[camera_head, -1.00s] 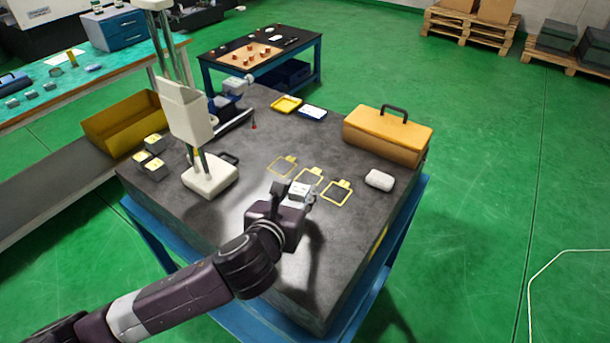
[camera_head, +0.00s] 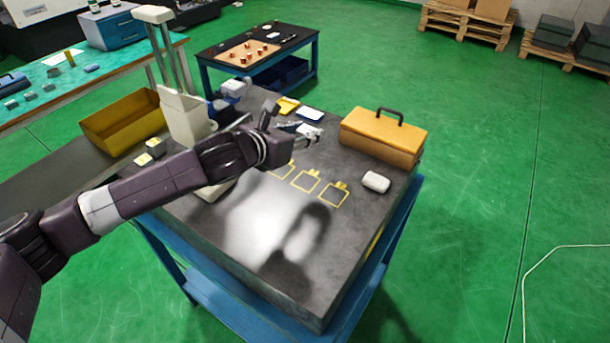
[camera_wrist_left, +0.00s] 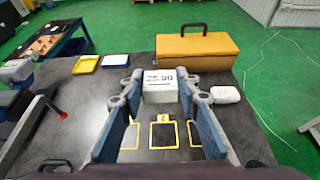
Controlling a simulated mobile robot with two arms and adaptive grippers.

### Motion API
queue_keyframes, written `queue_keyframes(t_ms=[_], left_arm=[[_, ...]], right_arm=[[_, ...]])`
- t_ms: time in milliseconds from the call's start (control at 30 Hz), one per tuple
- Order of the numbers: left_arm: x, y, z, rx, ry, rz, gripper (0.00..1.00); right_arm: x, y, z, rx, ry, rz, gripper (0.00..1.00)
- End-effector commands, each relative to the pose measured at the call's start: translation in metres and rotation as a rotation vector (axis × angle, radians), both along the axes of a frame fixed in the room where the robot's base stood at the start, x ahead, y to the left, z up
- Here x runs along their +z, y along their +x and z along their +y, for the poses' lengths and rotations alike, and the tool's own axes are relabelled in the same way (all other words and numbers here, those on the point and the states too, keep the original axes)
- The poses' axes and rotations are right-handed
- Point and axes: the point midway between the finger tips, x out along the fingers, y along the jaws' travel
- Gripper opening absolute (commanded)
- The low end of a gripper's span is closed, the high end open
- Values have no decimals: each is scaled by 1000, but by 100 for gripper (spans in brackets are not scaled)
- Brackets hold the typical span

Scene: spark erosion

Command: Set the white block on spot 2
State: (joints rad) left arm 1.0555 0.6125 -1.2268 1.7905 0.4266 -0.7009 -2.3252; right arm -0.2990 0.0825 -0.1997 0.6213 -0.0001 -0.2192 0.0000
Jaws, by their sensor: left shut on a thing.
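The white block (camera_wrist_left: 159,88) has dark figures on its face and sits between the fingers of my left gripper (camera_wrist_left: 160,100), which is shut on it. In the head view my left gripper (camera_head: 309,135) shows over the far part of the dark slab, and the arm hides part of the scene. Three yellow-outlined spots lie in a row on the slab; the middle one, spot 2 (camera_head: 306,181), is empty. In the left wrist view spot 2 (camera_wrist_left: 163,148) lies below the block, with bare slab inside its outline. My right gripper is not in view.
An orange case (camera_head: 383,138) and a rounded white item (camera_head: 376,182) stand right of the spots. A yellow tray (camera_head: 287,106) and a blue-and-white tray (camera_head: 310,114) lie behind. A pale column stand (camera_head: 185,115) is at the left. The slab's front (camera_head: 265,235) is clear.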

Motion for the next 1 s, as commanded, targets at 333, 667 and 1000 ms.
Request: queue_keyframes(t_ms=[333,667,1000], left_arm=[[-86,-1,-1,0,-3,1,0],[-116,-1,-1,-1,-2,0,0],[-141,0,0,-1,-1,-4,0]], right_arm=[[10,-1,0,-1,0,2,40],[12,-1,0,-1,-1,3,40],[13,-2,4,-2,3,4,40]])
